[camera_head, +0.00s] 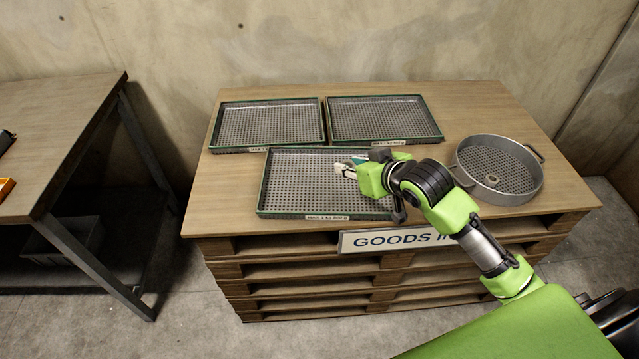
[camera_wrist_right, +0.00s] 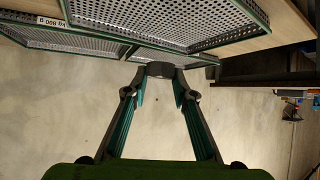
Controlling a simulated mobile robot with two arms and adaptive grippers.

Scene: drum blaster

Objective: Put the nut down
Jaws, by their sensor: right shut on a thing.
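My right gripper (camera_head: 349,167) is above the front perforated tray (camera_head: 300,182), over its right part. In the right wrist view the fingers (camera_wrist_right: 160,82) are shut on a small dark piece, the nut (camera_wrist_right: 161,69), held between the fingertips. In the head view the held nut is too small to make out clearly. The front tray looks empty where it shows; the arm hides its right end. A round grey perforated basket (camera_head: 467,190) stands at the right with a small ring-shaped piece (camera_head: 491,181) in it. My left gripper is not in view.
Two more empty-looking perforated trays, a back left one (camera_head: 268,122) and a back right one (camera_head: 383,117), lie on the wooden pallet-stack table (camera_head: 235,200). A separate workbench (camera_head: 55,120) stands at the left, across a gap.

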